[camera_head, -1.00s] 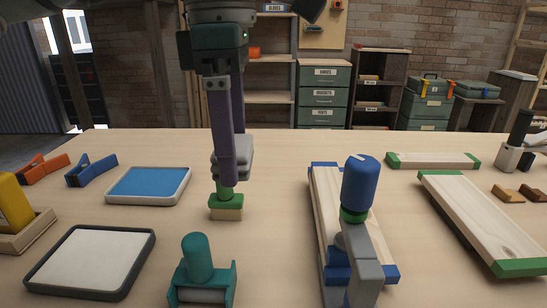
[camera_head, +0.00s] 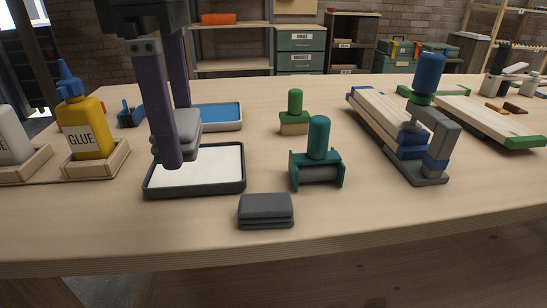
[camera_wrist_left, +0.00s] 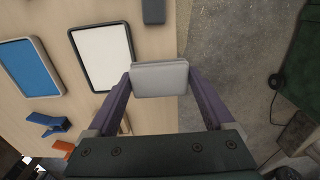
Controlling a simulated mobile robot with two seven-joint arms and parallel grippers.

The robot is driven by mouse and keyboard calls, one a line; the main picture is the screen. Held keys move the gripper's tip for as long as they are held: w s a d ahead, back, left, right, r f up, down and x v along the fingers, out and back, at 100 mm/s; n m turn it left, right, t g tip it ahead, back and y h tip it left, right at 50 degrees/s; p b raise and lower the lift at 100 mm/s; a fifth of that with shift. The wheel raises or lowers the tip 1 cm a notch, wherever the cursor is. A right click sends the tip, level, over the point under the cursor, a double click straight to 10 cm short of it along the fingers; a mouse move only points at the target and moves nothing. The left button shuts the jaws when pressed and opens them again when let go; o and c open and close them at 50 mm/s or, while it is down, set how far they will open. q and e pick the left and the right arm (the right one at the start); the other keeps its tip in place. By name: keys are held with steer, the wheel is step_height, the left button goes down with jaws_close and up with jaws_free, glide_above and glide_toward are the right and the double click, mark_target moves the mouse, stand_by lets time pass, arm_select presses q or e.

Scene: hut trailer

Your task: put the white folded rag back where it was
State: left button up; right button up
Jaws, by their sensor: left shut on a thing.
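My left gripper (camera_head: 180,138) is shut on the white folded rag (camera_head: 189,128), a light grey-white stack. In the wrist view the rag (camera_wrist_left: 160,78) sits squarely between the two purple fingers. In the head view the gripper and rag hang in front of the far-left part of the white tray (camera_head: 222,164), hiding some of it. The height of the rag above the table cannot be told. A dark grey folded rag (camera_head: 265,210) lies by the table's front edge, right of the white tray's front corner. My right gripper is not in view.
A teal-handled tool (camera_head: 318,160), a green-handled stamp (camera_head: 295,112) and a blue-handled tool (camera_head: 430,120) stand to the right. A yellow glue bottle (camera_head: 86,128) stands left, and a blue tray (camera_head: 222,116) behind. Bare table (camera_head: 375,205) lies front right.

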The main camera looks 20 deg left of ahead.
arm_select(q)
glide_above(199, 226)
step_height(199, 226, down, 8)
steer(key=shift+r, duration=0.25)
step_height(199, 226, down, 4)
steer(key=shift+f, duration=0.1)
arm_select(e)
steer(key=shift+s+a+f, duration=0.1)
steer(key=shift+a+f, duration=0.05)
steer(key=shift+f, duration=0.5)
arm_select(q)
steer(key=shift+b, duration=0.3)
